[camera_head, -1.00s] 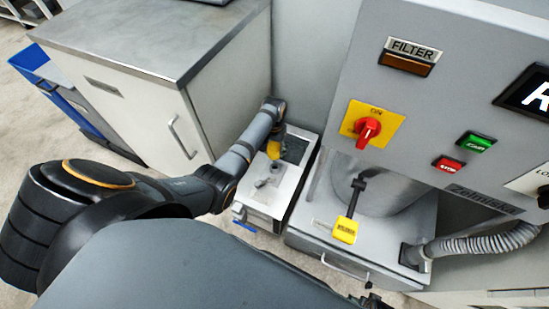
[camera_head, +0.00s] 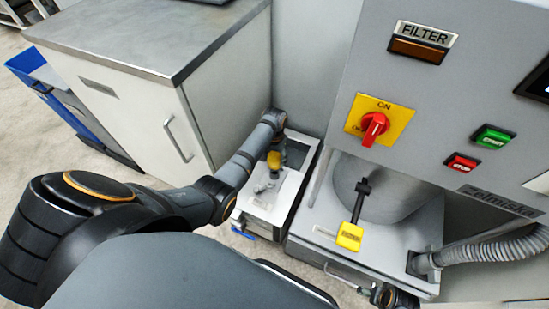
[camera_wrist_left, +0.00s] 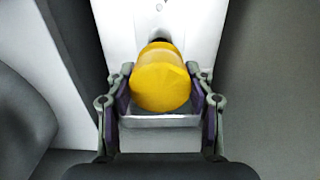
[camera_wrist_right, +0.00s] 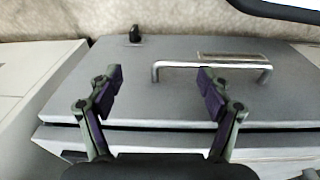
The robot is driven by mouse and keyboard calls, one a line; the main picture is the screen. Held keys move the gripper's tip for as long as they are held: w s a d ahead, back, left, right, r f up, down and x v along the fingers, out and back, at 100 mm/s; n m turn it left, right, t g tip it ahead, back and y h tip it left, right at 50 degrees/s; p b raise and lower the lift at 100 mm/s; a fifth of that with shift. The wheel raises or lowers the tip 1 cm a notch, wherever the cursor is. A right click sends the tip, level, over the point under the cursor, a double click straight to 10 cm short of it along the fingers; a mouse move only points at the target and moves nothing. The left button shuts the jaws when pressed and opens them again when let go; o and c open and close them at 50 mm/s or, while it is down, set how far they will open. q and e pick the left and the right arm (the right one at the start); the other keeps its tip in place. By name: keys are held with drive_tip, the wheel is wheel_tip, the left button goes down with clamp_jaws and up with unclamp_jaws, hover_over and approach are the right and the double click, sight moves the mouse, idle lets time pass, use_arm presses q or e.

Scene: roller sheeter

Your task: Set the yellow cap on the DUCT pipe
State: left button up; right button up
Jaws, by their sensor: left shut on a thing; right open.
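The yellow cap (camera_head: 274,160) is in my left gripper (camera_head: 279,147), above the low light-grey box beside the cabinet. In the left wrist view the rounded yellow cap (camera_wrist_left: 160,82) sits between both fingers of my left gripper (camera_wrist_left: 160,74), which are shut on it. Grey pipe fittings (camera_head: 264,185) stand on the box, just below and left of the cap; no DUCT label is readable, so I cannot tell which is the DUCT pipe. A dark round piece shows just beyond the cap. My right gripper (camera_wrist_right: 160,82) is open and empty, over a grey panel.
A metal-topped cabinet (camera_head: 150,45) stands left of the box. The control machine (camera_head: 440,110) with a red switch (camera_head: 373,127) rises at the right. A metal handle (camera_wrist_right: 212,66) lies ahead of my right gripper.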

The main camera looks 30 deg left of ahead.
use_arm(q)
drive_tip(key=b, duration=0.4)
hover_over(275, 171)
wheel_tip(275, 171, down, 4)
drive_tip(key=shift+s+a+f, duration=0.1)
drive_tip(key=shift+f, duration=0.35)
use_arm(e)
wheel_tip(275, 171, up, 11)
drive_tip(key=a, duration=0.3)
drive_tip(key=shift+w+y, duration=0.15)
drive_tip(key=shift+y, duration=0.25)
use_arm(q)
drive_tip(key=shift+p, duration=0.35)
use_arm(e)
drive_tip(key=shift+r, duration=0.25)
use_arm(q)
drive_tip(key=shift+f, duration=0.1)
use_arm(e)
drive_tip(key=shift+r, duration=0.2)
use_arm(q)
drive_tip(key=shift+f, duration=0.2)
use_arm(e)
drive_tip(key=shift+f, duration=0.1)
use_arm(q)
drive_tip(key=shift+f, duration=0.6)
use_arm(e)
drive_tip(key=shift+f, duration=0.25)
